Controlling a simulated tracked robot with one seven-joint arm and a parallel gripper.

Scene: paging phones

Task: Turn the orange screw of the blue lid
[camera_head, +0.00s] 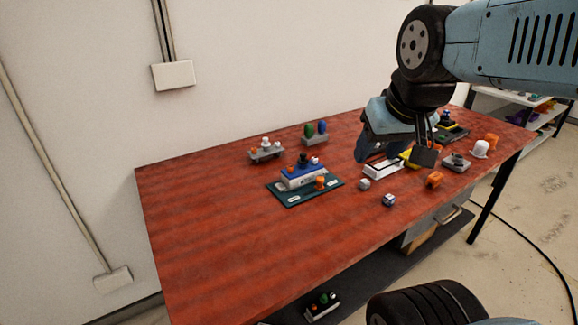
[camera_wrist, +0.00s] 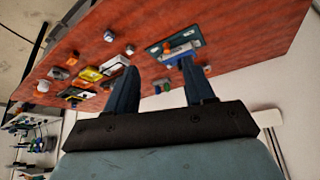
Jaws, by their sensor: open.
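A blue and white box with a blue lid (camera_head: 300,174) sits on a dark green mat (camera_head: 285,197) near the middle of the table. A small orange part (camera_head: 320,183), which looks like the orange screw, stands at its front right. My gripper (camera_head: 398,154) is open and empty, above the table to the right of the mat. Its two spread fingers also show in the wrist view (camera_wrist: 158,66).
A grey stand (camera_head: 266,154) with small knobs and another (camera_head: 315,138) with green and blue knobs stand behind the mat. Small cubes (camera_head: 389,200), an orange piece (camera_head: 433,180) and a yellow device (camera_head: 410,157) lie to the right. The table's left part is clear.

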